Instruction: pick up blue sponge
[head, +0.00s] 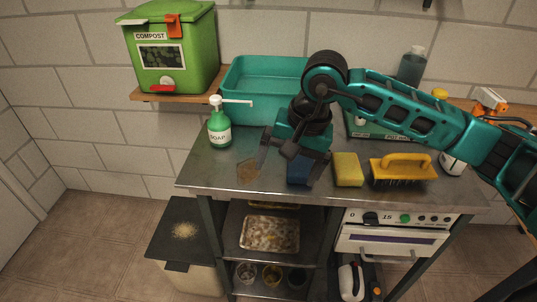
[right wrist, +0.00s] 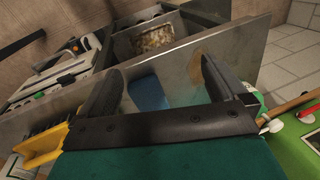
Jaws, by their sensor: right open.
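The blue sponge (head: 299,170) lies on the steel worktop near its front edge, partly hidden by my right gripper in the head view. My right gripper (head: 287,165) is open and above the worktop, with its fingers on either side of the sponge as pictured. In the right wrist view the blue sponge (right wrist: 148,93) shows between the two open fingers, closer to the left finger. I cannot tell whether a finger touches it. My left gripper is not in view.
A yellow sponge (head: 348,170) and a yellow brush (head: 401,170) lie right of the gripper. A green soap bottle (head: 220,128) stands at the left. A teal basin (head: 250,92) is behind. A brown stain (head: 248,170) marks the worktop (head: 208,171).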

